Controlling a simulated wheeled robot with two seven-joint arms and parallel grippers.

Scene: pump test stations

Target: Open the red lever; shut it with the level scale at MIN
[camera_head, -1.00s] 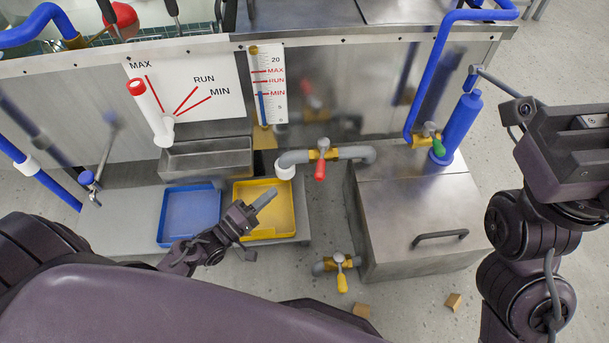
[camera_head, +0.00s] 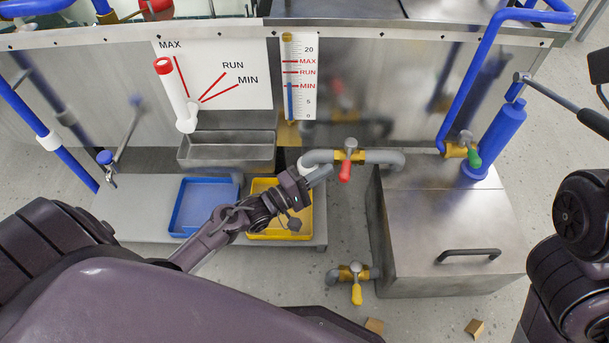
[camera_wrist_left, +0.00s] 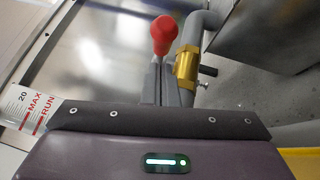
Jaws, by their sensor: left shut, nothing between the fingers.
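The red lever (camera_head: 345,171) sits on a brass valve in a grey horizontal pipe and points toward me, crosswise to the pipe. The level scale (camera_head: 300,62) hangs on the metal wall; its blue column tops out about at the MIN line. My left gripper (camera_head: 323,175) is shut and empty, just left of the red lever. In the left wrist view, the closed fingers (camera_wrist_left: 166,82) lie just below the red knob (camera_wrist_left: 165,33), beside the brass valve; contact cannot be told. My right arm stands at the right edge; its fingers are not clear.
A yellow tray (camera_head: 308,222) lies under my left gripper, a blue tray (camera_head: 190,207) beside it. A yellow-handled valve (camera_head: 356,292) is low in front. A green-handled valve (camera_head: 473,157) and a metal box (camera_head: 450,220) stand right. A black-gripped handle (camera_head: 594,122) juts at the right.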

